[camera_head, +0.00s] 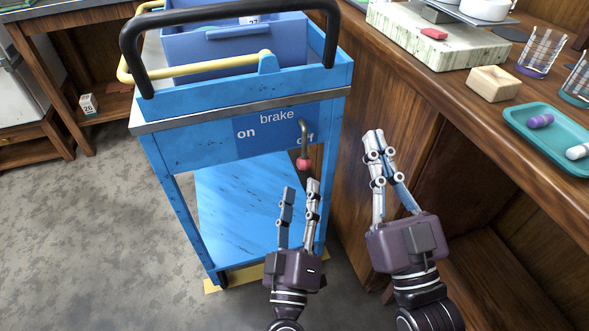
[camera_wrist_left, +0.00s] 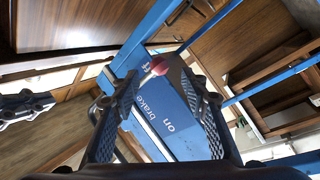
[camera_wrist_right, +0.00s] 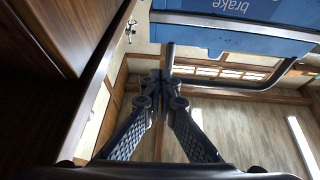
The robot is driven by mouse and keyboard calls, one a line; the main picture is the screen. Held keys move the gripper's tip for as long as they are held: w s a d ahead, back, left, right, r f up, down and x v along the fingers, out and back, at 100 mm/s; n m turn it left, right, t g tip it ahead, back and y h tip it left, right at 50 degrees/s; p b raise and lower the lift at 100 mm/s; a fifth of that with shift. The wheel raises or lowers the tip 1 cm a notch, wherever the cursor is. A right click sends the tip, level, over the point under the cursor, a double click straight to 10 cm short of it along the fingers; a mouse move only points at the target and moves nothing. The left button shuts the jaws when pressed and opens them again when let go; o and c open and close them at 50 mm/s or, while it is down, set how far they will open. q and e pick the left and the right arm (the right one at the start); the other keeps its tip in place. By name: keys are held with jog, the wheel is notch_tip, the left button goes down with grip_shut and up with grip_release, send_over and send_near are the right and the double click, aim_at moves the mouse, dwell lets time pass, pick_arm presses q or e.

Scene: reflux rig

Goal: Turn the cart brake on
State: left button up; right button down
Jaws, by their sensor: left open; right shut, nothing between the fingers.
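The blue cart (camera_head: 185,150) has a front panel labelled "brake" (camera_head: 275,130), with "on" at the left and "off" at the right. The brake lever (camera_head: 304,144) hangs down at the "off" side and ends in a red knob (camera_head: 304,163). My left gripper (camera_head: 300,183) is open just below the knob, apart from it in the head view. In the left wrist view the knob (camera_wrist_left: 159,66) shows between and beyond the fingertips. My right gripper (camera_head: 374,132) is shut and empty, to the right of the cart beside the wooden bench. It also shows shut in the right wrist view (camera_wrist_right: 160,75).
The wooden bench (camera_head: 450,110) stands close on the right, with a teal tray (camera_head: 548,148), a wooden block (camera_head: 494,83) and glasses on top. A black handle (camera_head: 335,50) rises from the cart's top. Clear floor (camera_head: 90,220) lies to the left.

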aim_at(302, 170)
pick_arm(q)
jog(key=shift+w+r, duration=0.2)
jog(key=shift+w, duration=0.15)
jog(key=b+x, duration=0.1)
jog(key=x, duration=0.6)
pick_arm(e)
jog(key=s+r+t, duration=0.3)
jog(key=r, duration=0.2)
jog(key=shift+s+d+y, duration=0.2)
jog(key=shift+s+y, duration=0.15)
jog(key=shift+y, duration=0.05)
pick_arm(q)
jog(key=shift+c, duration=0.2)
grip_shut()
